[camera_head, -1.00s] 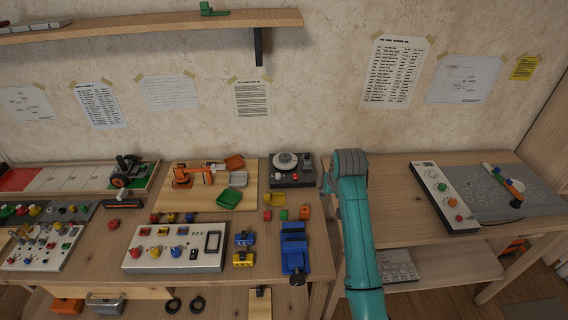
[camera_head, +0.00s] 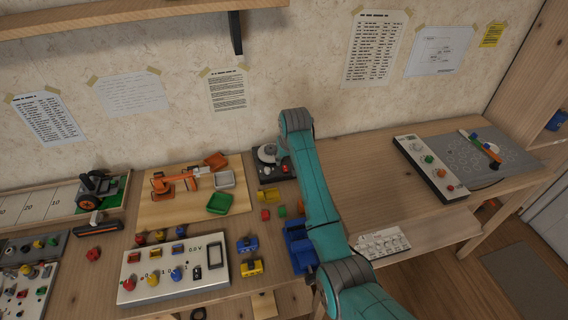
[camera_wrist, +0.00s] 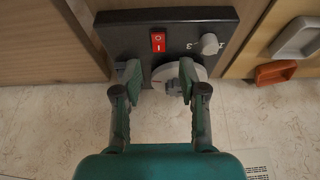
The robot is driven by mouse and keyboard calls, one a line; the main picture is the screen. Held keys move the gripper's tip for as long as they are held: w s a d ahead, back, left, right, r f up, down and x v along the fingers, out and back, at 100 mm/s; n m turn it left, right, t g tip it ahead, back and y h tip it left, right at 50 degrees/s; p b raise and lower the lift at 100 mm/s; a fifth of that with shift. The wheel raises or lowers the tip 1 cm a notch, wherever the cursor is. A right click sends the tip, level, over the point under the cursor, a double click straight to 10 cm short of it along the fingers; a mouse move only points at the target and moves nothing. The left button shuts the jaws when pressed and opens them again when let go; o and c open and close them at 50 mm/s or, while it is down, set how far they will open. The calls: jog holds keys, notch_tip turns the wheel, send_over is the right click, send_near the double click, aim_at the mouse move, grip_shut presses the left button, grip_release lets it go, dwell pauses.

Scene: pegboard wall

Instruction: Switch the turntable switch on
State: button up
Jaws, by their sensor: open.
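The turntable is a dark box (camera_head: 272,177) with a pale round disc (camera_head: 266,152), near the wall in the head view. In the wrist view the box (camera_wrist: 120,32) fills the upper middle. It carries a red rocker switch (camera_wrist: 158,41), a grey knob (camera_wrist: 209,43) to the right of it, and the disc (camera_wrist: 197,72) below. I cannot tell the switch position. My gripper (camera_wrist: 159,82) is open and empty; its fingertips lie below the switch in the wrist view, one left of the disc and one overlapping it. My arm hides the gripper in the head view.
A board with an orange toy arm (camera_head: 175,182) and small trays is left of the turntable. Blue and yellow blocks (camera_head: 250,267) and a white control panel (camera_head: 215,282) lie nearer. The tabletop right of my arm (camera_head: 365,185) is mostly clear up to another panel (camera_head: 428,165).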

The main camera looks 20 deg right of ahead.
aim_at(285, 166)
jog(key=shift+x, duration=2.2)
jog(key=shift+d, duration=0.1)
grip_shut()
